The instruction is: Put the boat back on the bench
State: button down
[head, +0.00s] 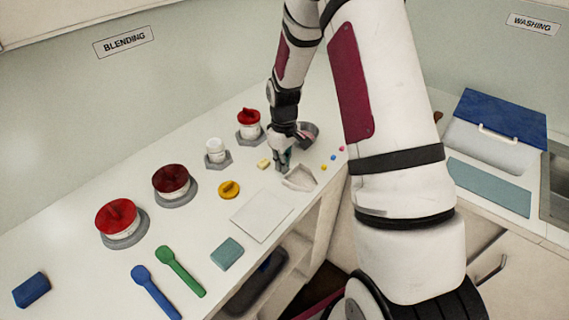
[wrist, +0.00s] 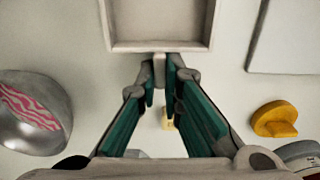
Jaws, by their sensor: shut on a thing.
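The boat (head: 300,178) is a pale, shallow, square-sided dish near the front edge of the white bench (head: 205,222). In the wrist view the boat (wrist: 160,22) shows at the top, with a short tab pointing towards me. My gripper (head: 284,166) reaches down beside the boat. In the wrist view its green-padded fingers (wrist: 161,76) are shut on that tab. The boat looks level. I cannot tell whether it touches the bench or hangs just above it.
A metal bowl (wrist: 32,112) with pink stripes is left in the wrist view. A yellow lid (head: 229,189), a small cream block (head: 263,164), a white sheet (head: 262,215) and small coloured dots (head: 333,157) are nearby. Red-lidded jars (head: 122,221) stand further left. The front-left bench has free room.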

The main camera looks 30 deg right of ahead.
jog(key=shift+f, duration=0.2)
jog(key=c, duration=1.7)
grip_release()
jog(key=shift+r, duration=0.1)
jog(key=s+a+r+t+b, duration=0.1)
jog(key=s+a+r, duration=0.1)
jog(key=r, duration=0.8)
jog(key=s+a+r, duration=0.1)
jog(key=s+r, duration=0.1)
jog(key=r, duration=0.8)
jog(key=s+a+r+m+t, duration=0.1)
jog(key=s+a+r, duration=0.1)
jog(key=s, duration=0.5)
jog(key=s+a+r+m+t, duration=0.2)
jog(key=s+a+r, duration=0.1)
jog(key=s, duration=0.3)
jog(key=s+a+r+m+t, duration=0.1)
jog(key=s+a+r, duration=0.2)
jog(key=s+r, duration=0.2)
jog(key=shift+s+r, duration=0.1)
jog(key=shift+s, duration=1.2)
